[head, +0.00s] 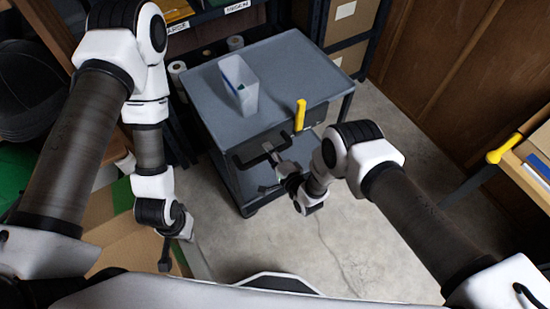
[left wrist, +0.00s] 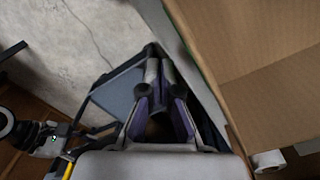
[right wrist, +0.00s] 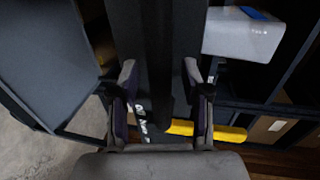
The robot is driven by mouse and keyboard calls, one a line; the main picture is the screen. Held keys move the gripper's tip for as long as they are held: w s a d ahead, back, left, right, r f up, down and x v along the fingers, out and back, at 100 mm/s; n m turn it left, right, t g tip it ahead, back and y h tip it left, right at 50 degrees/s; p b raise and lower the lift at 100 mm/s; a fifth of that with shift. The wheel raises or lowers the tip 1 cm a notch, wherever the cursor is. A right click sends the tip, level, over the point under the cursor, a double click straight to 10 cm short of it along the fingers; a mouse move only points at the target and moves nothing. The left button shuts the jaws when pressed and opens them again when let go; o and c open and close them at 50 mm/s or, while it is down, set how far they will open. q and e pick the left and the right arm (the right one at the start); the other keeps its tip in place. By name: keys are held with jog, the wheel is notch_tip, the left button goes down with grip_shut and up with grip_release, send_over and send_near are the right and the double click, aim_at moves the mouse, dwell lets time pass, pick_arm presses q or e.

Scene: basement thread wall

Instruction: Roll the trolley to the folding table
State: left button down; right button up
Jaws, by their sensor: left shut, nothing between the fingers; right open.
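The grey two-shelf trolley (head: 290,80) stands ahead on the concrete floor, with a dark handle bar (head: 250,154) on its near side. A white bin (head: 239,85) stands on its top, and a yellow upright piece (head: 300,115) is at its near edge. My right gripper (head: 266,168) is open at the handle. In the right wrist view, its fingers (right wrist: 158,75) lie either side of a dark bar (right wrist: 155,35); contact is unclear. My left gripper (head: 170,245) hangs low at left, shut and empty, left of the trolley. A wood-topped table (head: 528,165), partly cut off, may be the folding table.
An open cardboard box (left wrist: 270,85) is close beside my left gripper. Shelving with paper rolls (head: 235,43) and cartons (head: 345,20) stands behind the trolley. A yellow-ended piece (head: 495,157) sits at the table's edge. Bare floor (head: 400,205) lies between trolley and table.

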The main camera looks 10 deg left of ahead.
jog(key=v, duration=1.1)
jog(key=shift+s+d, duration=0.2)
jog(key=shift+s, duration=0.1)
